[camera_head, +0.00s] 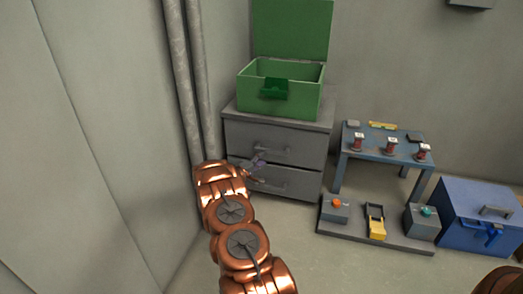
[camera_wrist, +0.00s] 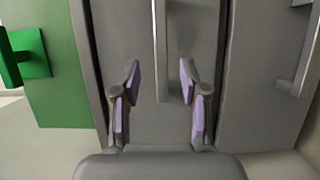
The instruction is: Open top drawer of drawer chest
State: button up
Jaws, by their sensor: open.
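The grey drawer chest (camera_head: 318,124) stands against the wall with two drawers, both closed. The top drawer (camera_head: 300,143) has a grey bar handle (camera_head: 273,149); the bottom drawer (camera_head: 305,182) has a similar one. My gripper (camera_head: 258,166) is in front of the chest's left part, just below the top handle in the head view. In the wrist view, turned sideways, my gripper (camera_wrist: 158,88) is open and empty. Its two purple-padded fingers point at the top drawer front (camera_wrist: 205,40), with the end of its handle (camera_wrist: 160,50) between them in the picture. Contact is not visible.
An open green box (camera_head: 290,100) sits on the chest. Pipes (camera_head: 188,80) and a wall are close on the left. To the right are a small blue table (camera_head: 352,150), a low grey platform (camera_head: 350,233) with devices, and a blue box (camera_head: 470,205).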

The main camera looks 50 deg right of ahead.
aim_at(270, 152)
jog(key=d+b, duration=0.1)
jog(key=d, duration=0.3)
jog(key=d+b, duration=0.1)
jog(key=d, duration=0.1)
jog(key=shift+d+f+b, duration=0.25)
jog(key=shift+b, duration=0.05)
jog(key=shift+d+r, duration=0.2)
jog(key=shift+d, duration=0.4)
grip_shut()
